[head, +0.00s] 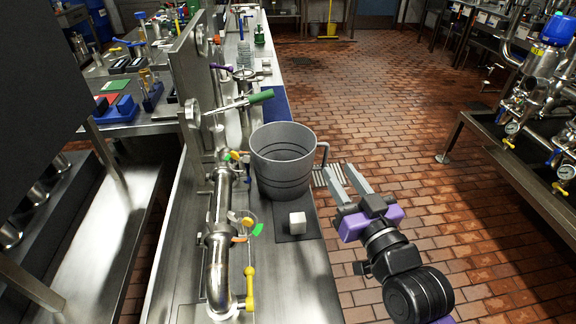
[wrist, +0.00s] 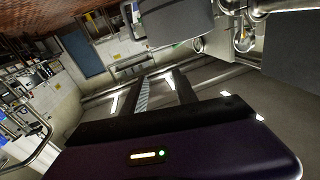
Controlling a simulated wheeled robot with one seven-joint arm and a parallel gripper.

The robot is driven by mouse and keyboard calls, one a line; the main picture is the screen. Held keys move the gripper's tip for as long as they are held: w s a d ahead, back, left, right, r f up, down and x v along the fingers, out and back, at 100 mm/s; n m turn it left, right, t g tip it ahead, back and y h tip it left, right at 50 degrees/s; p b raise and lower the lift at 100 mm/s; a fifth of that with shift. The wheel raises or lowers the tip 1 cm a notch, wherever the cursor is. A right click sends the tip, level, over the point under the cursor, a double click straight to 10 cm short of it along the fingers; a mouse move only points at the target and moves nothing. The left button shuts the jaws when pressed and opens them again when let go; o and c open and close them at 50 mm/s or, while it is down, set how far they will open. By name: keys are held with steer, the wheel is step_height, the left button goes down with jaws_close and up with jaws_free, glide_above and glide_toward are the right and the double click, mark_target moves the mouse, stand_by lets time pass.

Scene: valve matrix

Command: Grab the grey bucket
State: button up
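The grey bucket (head: 283,160) stands upright on the metal bench, with its handle (head: 323,158) on its right side. It looks empty. My gripper (head: 341,172) is open, its two fingers apart and nothing between them. It is just right of the handle, beyond the bench edge, apart from the bucket as far as I can see. In the wrist view, the open fingers (wrist: 160,80) point up the picture. A grey body that looks like the bucket (wrist: 180,22) shows at the top there, cut off by the picture edge, with its handle on its left.
A white cube (head: 297,223) sits on a dark mat (head: 297,207) in front of the bucket. A steel pipe (head: 219,255) with yellow, green and orange valve handles runs along the bucket's left. The tiled floor (head: 400,130) right of the bench is open. Another pipe bench (head: 520,165) stands far right.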

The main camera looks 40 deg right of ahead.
steer(key=w+d+r+g+y, duration=0.1)
steer(key=w+d+r+g, duration=0.1)
steer(key=w+d+r, duration=0.45)
steer(key=n+g+y, duration=0.2)
steer(key=n+y, duration=0.1)
glide_toward(310, 134)
steer(key=p+x, duration=0.1)
steer(key=x, duration=0.9)
steer(key=shift+r, duration=0.15)
jaws_close()
stand_by(0.8)
